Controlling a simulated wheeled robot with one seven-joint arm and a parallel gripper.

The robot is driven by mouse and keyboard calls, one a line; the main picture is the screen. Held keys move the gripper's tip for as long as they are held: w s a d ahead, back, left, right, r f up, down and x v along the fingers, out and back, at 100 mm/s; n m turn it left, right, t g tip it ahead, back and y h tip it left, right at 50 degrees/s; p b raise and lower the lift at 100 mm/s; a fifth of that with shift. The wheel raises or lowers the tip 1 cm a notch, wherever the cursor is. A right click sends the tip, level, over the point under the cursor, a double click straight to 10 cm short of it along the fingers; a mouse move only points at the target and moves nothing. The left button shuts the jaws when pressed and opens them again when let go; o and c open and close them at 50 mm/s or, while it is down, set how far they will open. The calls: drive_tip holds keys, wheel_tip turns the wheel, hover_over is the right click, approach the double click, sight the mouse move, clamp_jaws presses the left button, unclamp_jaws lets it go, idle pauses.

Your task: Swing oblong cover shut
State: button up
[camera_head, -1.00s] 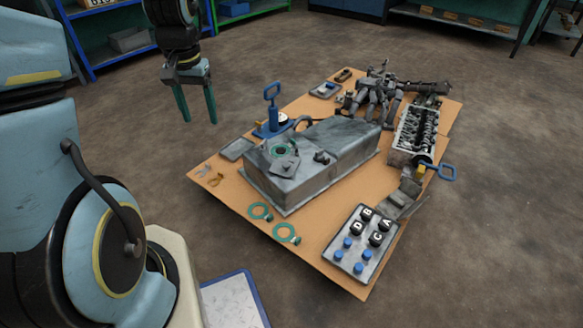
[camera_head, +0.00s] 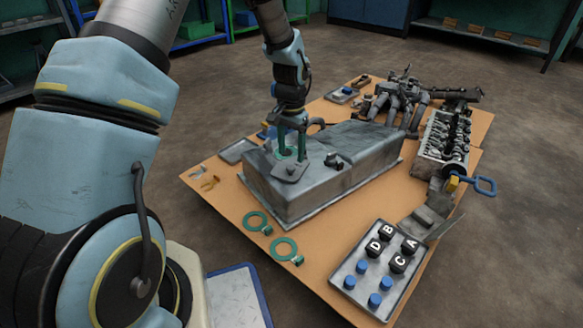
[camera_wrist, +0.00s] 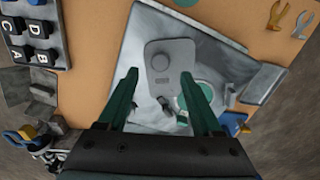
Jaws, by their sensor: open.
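The oblong cover (camera_head: 291,172) is a small grey plate with rounded ends and a round knob. It lies flat on top of the grey metal box (camera_head: 330,185), beside a green-ringed round opening (camera_head: 284,153). My gripper (camera_head: 291,157) points down over the near left end of the box, its green fingers apart and empty. In the wrist view the cover (camera_wrist: 170,62) lies ahead of and between the fingertips (camera_wrist: 159,74), and the green-ringed opening (camera_wrist: 197,95) is beside it, partly behind the right finger. I cannot tell whether a finger touches the cover.
Two green rings (camera_head: 256,222) lie before the box. A button panel (camera_head: 376,270) with lettered black keys and blue knobs is at the front right. An engine head (camera_head: 443,140) and a blue handle (camera_head: 482,185) are on the right. A dark fitting (camera_head: 333,160) sits on the box.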

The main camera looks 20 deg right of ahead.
sight(291, 167)
wheel_tip(291, 167, down, 5)
drive_tip(key=shift+r+b, duration=0.1)
drive_tip(key=shift+b, duration=0.65)
clamp_jaws()
idle(0.9)
